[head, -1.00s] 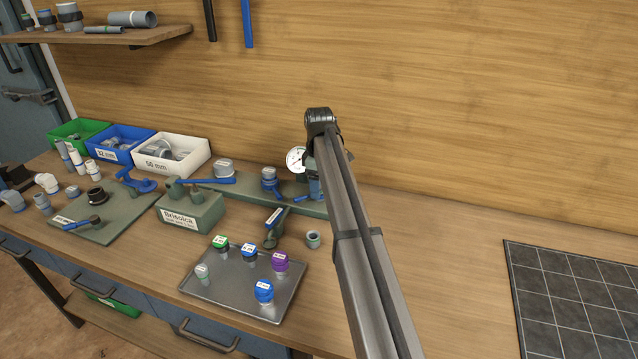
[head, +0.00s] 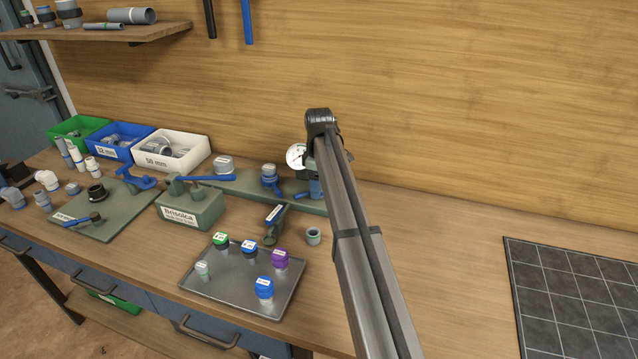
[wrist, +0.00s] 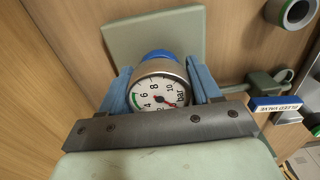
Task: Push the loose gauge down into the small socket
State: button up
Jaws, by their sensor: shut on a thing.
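The gauge (wrist: 158,92) has a round white dial marked in bar and a metal rim. In the wrist view it sits between the two blue finger pads of my gripper (wrist: 160,84), which is shut on it. In the head view the gauge dial (head: 296,157) shows just left of my arm, above the right end of the green manifold base (head: 240,186). My arm covers most of the gripper there. A blue part (wrist: 152,56) shows behind the gauge rim in the wrist view. The small socket and the gauge's lower end are hidden, so I cannot tell whether they touch.
A bleed valve with a blue label (head: 275,214) and a grey fitting (head: 313,236) stand near the base. A metal tray (head: 225,282) holds several coloured caps. Bins, including a white one (head: 170,153), stand at the left. The bench right of my arm is clear up to a dark tiled mat (head: 570,300).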

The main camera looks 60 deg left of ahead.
jog(key=o, duration=1.3)
jog(key=shift+r, duration=0.1)
jog(key=shift+r, duration=3.4)
